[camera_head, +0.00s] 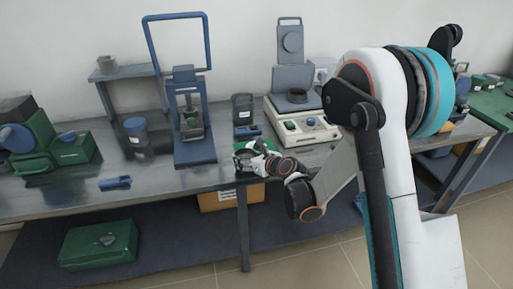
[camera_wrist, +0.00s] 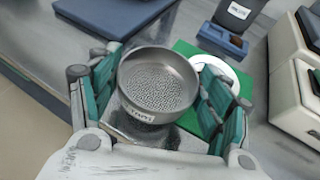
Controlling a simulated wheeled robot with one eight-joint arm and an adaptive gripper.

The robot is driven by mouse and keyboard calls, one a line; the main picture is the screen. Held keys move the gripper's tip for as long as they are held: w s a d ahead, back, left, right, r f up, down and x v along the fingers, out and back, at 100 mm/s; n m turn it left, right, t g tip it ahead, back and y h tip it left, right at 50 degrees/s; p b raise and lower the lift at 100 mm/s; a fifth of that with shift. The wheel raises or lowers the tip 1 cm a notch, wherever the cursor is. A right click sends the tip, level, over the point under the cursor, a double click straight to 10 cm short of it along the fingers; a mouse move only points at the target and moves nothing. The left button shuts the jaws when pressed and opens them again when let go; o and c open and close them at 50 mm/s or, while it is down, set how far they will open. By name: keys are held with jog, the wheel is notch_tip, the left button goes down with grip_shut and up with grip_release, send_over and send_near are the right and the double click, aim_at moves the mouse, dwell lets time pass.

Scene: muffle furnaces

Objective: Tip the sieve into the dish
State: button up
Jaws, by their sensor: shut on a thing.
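The sieve (camera_wrist: 158,82) is a round grey metal pan with a perforated bottom and a label on its near side. In the wrist view it sits between the green-padded fingers of my gripper (camera_wrist: 162,78), which is shut on it. The sieve looks about level, and I see into it from above. A white round dish (camera_wrist: 218,70) lies on a green mat (camera_wrist: 186,47), just behind and right of the sieve; the right finger and the sieve hide part of it. In the head view my gripper (camera_head: 250,157) is small at the bench's front edge, and the sieve is hard to make out there.
A blue block (camera_wrist: 222,38) and a dark labelled container (camera_wrist: 240,12) stand behind the mat. A blue-framed press (camera_head: 190,120) is to the left in the head view. A beige instrument (camera_head: 303,130) is to the right.

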jog(key=shift+r+p, duration=1.15)
jog(key=shift+r, duration=1.05)
jog(key=shift+d, duration=0.1)
